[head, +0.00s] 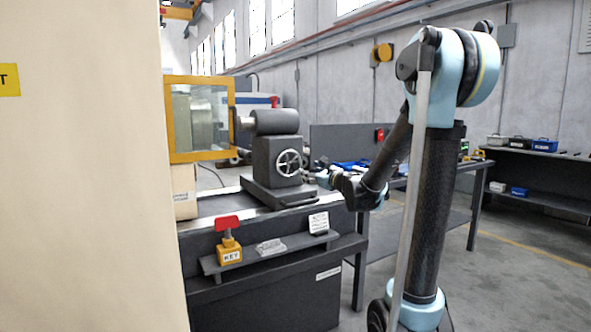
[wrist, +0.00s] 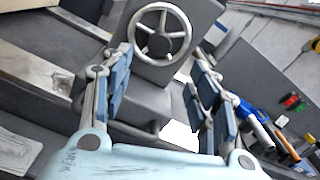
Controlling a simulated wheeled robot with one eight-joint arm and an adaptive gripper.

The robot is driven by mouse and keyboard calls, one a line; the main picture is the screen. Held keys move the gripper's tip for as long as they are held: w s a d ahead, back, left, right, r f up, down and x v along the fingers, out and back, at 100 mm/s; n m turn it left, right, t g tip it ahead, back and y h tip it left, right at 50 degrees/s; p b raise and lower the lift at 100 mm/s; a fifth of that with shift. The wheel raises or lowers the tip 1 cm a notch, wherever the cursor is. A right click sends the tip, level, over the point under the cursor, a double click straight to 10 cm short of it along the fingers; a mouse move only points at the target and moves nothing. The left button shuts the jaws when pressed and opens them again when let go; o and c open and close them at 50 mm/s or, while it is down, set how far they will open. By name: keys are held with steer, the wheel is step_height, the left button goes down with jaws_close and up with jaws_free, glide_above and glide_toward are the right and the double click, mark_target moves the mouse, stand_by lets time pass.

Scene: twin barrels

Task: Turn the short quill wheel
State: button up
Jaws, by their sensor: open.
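A silver spoked handwheel (head: 289,163) is on the face of a dark grey tailstock (head: 266,158) with a round barrel (head: 275,121) on top. Only this one wheel shows, and I cannot tell whether its quill is the short one. My gripper (head: 314,177) is just right of the wheel in the head view, small and partly hidden by my arm. In the wrist view the wheel (wrist: 159,45) is at the top centre, beyond the fingertips. My gripper (wrist: 163,68) is open and empty there, its padded fingers spread toward the wheel, apart from it.
The tailstock sits on a dark machine bed with a red-topped yellow key block (head: 229,248) on the front shelf. A yellow-framed guard (head: 200,118) stands behind left. A beige panel (head: 85,170) blocks the left. Tools (wrist: 265,130) lie on a bench at the right.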

mark_target(297, 166)
steer(key=x, duration=1.4)
steer(key=c, duration=1.1)
